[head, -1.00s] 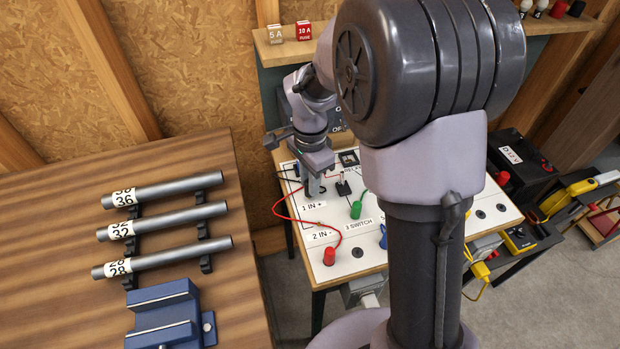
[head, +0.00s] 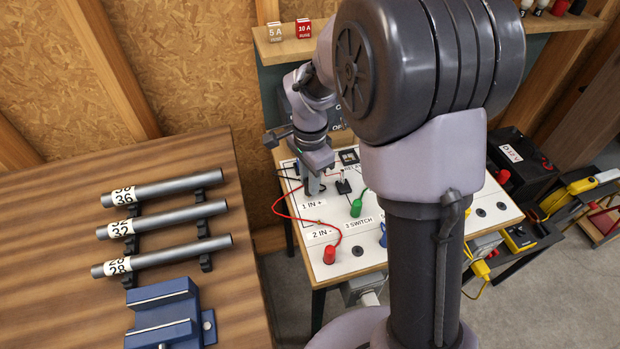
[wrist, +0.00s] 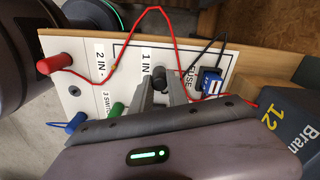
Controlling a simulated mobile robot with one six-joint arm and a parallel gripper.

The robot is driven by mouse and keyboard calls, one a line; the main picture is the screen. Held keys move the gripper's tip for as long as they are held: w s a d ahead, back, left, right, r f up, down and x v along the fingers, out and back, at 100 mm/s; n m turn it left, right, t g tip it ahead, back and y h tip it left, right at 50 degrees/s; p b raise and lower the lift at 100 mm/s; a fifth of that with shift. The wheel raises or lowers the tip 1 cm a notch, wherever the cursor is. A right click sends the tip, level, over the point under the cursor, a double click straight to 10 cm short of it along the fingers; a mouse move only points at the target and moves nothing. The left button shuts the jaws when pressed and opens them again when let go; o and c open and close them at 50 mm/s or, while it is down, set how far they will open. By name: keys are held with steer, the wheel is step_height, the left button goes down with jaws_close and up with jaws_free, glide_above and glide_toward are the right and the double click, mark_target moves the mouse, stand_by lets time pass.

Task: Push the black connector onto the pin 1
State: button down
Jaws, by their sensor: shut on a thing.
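The black connector (wrist: 159,73) is between the fingertips of my gripper (wrist: 160,86) in the wrist view, beside the "1 IN" label. My gripper is shut on it. In the head view my gripper (head: 313,188) is low over the far-left part of the white board (head: 310,228), just above the "1 IN +" label. Pin 1 is not visible; the fingers and connector cover that spot. I cannot tell whether the connector is seated on it.
A red connector (head: 329,255) stands by "2 IN", with a red wire (head: 276,205) looping near my gripper. A green connector (head: 356,209) and a blue one (head: 384,237) stand to the right. A blue fuse (wrist: 211,82) is close beside my fingers. Pipes (head: 165,221) lie on the left bench.

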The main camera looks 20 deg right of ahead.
steer(key=shift+f+b, duration=0.55)
steer(key=shift+f, duration=0.2)
steer(key=c, duration=1.2)
jaws_free()
step_height(320, 180, up, 18)
steer(key=f+p, duration=0.1)
steer(key=p, duration=0.7)
steer(key=s+a+r+n+t+y, duration=0.1)
steer(key=s+n, duration=0.4)
steer(key=s, duration=0.5)
steer(key=s+a+r+n+t+y, duration=0.1)
steer(key=s+a+r+n+t, duration=0.2)
steer(key=s, duration=0.7)
step_height(320, 180, up, 3)
steer(key=shift+s+f+n+t+b, duration=0.15)
steer(key=shift+n+t+b, duration=0.3)
steer(key=shift+n+t, duration=0.5)
